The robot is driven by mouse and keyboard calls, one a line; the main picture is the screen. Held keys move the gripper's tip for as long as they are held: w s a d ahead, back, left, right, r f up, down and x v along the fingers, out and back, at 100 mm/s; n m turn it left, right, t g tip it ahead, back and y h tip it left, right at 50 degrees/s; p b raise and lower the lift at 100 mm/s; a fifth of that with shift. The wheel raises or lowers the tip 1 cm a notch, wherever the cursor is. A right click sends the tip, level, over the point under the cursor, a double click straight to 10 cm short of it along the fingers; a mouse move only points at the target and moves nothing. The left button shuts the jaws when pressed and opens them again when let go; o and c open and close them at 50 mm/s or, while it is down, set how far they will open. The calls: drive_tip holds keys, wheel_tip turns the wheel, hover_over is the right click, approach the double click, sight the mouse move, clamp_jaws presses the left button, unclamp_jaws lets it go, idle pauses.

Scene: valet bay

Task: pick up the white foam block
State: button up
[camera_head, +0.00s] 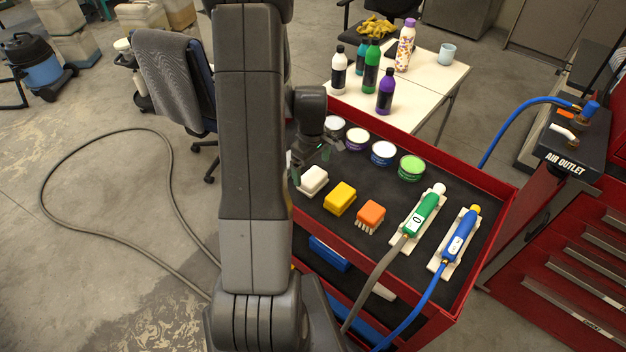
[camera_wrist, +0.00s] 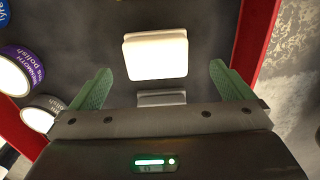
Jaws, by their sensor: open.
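The white foam block (camera_head: 313,179) sits on the dark top of the red cart (camera_head: 468,172), at its left end. In the wrist view the white block (camera_wrist: 155,54) lies flat, just ahead of my gripper (camera_wrist: 164,84). The green fingers are spread wide on either side of the space in front of it, and nothing is between them. In the head view my gripper (camera_head: 318,154) hangs just above and behind the block, partly hidden by its own wrist.
To the block's right are a yellow block (camera_head: 340,198) and an orange brush (camera_head: 371,216). Several round tins stand behind, including a green-lidded tin (camera_head: 411,168). Two hosed tools, green (camera_head: 421,214) and blue (camera_head: 459,235), lie further right. The cart has a raised red rim.

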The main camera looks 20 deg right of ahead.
sight(313, 176)
drive_tip(key=shift+w+d+f+p, duration=0.1)
drive_tip(key=shift+f+p, duration=0.3)
drive_tip(key=shift+f, duration=1.15)
drive_tip(key=shift+w+d+f+p, duration=0.1)
drive_tip(key=shift+f+p, duration=0.3)
drive_tip(key=shift+f, duration=1.1)
drive_tip(key=c, duration=1)
